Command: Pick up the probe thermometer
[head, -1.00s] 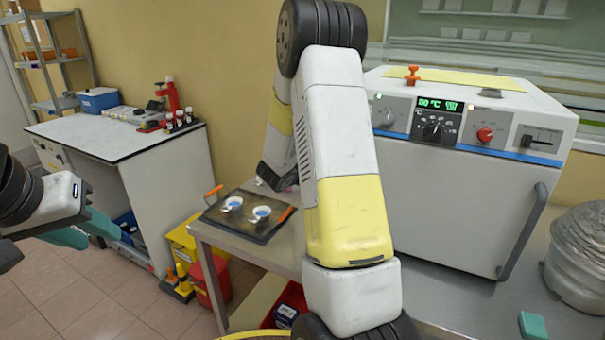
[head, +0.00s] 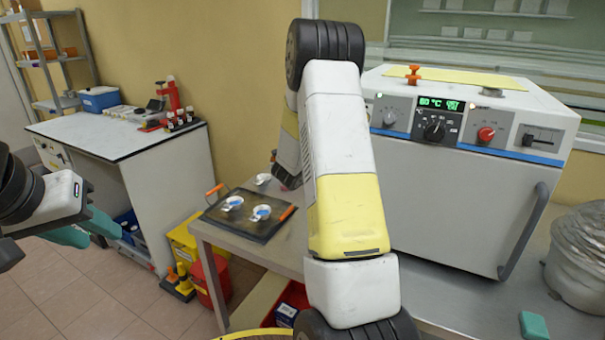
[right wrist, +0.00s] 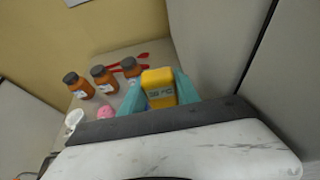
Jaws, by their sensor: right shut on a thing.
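The probe thermometer (right wrist: 158,85) is a yellow block with a small grey display, seen in the right wrist view. The teal fingers of my right gripper (right wrist: 159,97) are shut on it, one on each side. Its probe cannot be made out. In the head view my right arm hides the right gripper and the thermometer. My left gripper (head: 92,231) is at the left of the head view, with its teal fingers apart and empty, in front of the white side bench.
Amber bottles (right wrist: 103,77), red tools (right wrist: 133,59), a pink item (right wrist: 107,112) and a white cup (right wrist: 73,120) are near the thermometer. A large oven (head: 462,190) stands right of my right arm.

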